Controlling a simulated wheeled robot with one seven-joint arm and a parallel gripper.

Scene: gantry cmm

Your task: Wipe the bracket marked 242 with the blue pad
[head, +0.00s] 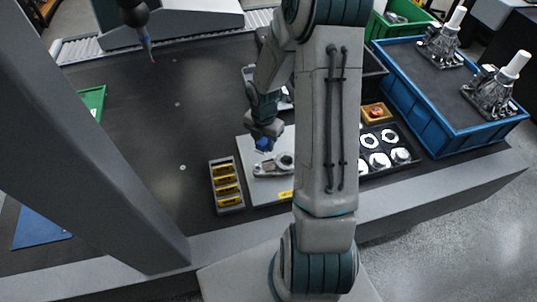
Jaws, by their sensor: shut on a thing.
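My gripper (264,138) is at the middle of the table, shut on the blue pad (263,144). The pad is small and sits just above a metal bracket (270,167); I cannot tell whether it touches it. The bracket lies on a light grey plate (252,190) with a yellow label (286,194) at its front edge. The label's marking is too small to read, so I cannot tell the number. My arm hides the right part of the plate and perhaps part of the bracket.
Left of the plate is a grey tray (214,190) with yellow pieces. Right of my arm are a black tray of round metal parts (377,161) and a blue crate (440,135) bearing metal assemblies. A probe (148,50) hangs at the back left. The table's left middle is clear.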

